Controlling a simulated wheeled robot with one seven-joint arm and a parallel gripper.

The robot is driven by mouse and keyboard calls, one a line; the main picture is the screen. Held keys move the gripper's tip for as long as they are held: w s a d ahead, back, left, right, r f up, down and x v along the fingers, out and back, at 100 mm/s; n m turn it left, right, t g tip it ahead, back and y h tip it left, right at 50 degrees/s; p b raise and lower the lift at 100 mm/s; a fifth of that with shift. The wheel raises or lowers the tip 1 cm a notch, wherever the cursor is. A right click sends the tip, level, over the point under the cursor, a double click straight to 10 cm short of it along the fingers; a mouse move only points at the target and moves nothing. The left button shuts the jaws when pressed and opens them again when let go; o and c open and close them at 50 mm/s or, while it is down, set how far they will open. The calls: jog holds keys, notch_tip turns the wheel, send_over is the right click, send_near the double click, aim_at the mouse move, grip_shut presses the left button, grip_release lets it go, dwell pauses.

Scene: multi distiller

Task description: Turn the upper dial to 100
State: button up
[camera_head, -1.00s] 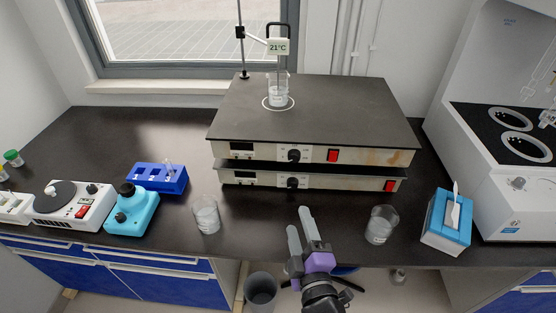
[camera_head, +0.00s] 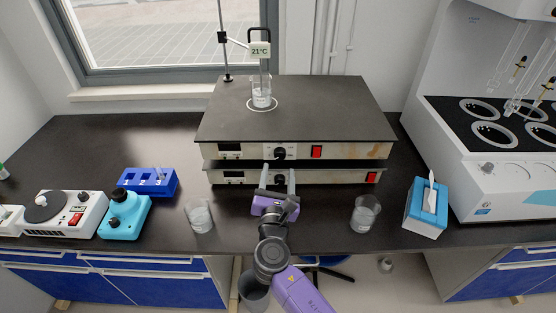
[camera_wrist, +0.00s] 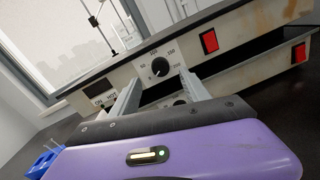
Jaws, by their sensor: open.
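Two flat heating units are stacked on the black bench. The upper unit (camera_head: 350,153) carries the upper dial (camera_head: 280,153), a black round knob, which also shows in the wrist view (camera_wrist: 160,67) with a printed number scale around it. The lower dial (camera_head: 279,180) is on the lower unit (camera_head: 330,178), partly hidden; it shows between my fingers in the wrist view (camera_wrist: 180,102). My gripper (camera_head: 279,169) is open and empty, with its fingers pointing at the panels. In the wrist view the fingertips sit left and right of the upper dial, apparently short of it. The dial's exact setting is too small to read.
Beakers stand at bench front left (camera_head: 199,215) and right (camera_head: 365,213). Red switches (camera_head: 316,151) sit right of the dials. A tissue box (camera_head: 426,208) stands farther right.

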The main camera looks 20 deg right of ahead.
aim_at(280, 156)
jog(key=x, duration=0.6)
grip_shut()
